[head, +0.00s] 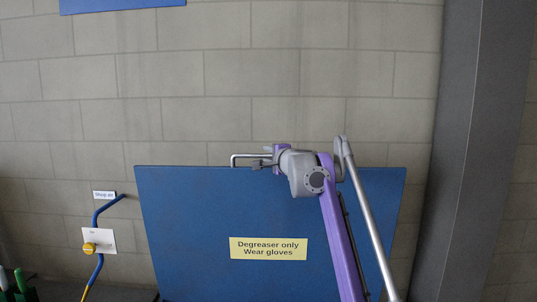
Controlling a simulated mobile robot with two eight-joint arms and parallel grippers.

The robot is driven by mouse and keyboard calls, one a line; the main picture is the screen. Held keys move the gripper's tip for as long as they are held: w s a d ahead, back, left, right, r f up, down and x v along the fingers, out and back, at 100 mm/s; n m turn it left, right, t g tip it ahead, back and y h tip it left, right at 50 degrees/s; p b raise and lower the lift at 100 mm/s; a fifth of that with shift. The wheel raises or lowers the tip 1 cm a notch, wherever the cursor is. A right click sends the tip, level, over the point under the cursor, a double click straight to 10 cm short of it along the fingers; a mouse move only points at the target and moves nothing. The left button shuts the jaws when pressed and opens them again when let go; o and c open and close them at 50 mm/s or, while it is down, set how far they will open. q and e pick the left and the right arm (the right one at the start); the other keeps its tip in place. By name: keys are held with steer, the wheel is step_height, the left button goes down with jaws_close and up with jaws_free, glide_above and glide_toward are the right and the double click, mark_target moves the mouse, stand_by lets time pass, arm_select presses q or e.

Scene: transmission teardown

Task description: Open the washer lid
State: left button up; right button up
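The washer lid (190,220) is a blue panel facing me, with a yellow label (268,248) reading "Degreaser only Wear gloves". It stands raised in front of the block wall; its lower edge is out of view. A grey bar handle (240,156) sticks up at its top edge, left of centre. My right gripper (261,163) is at the right end of this handle, pointing left. Its fingers are small and overlap the handle, so I cannot tell whether they are closed on it. My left gripper is not in view.
A grey metal rod (368,217) slants beside my purple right arm. A grey column (455,150) stands at the right. Green-handled items (19,280) are at lower left.

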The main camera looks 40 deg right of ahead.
jaws_close()
stand_by(1.4)
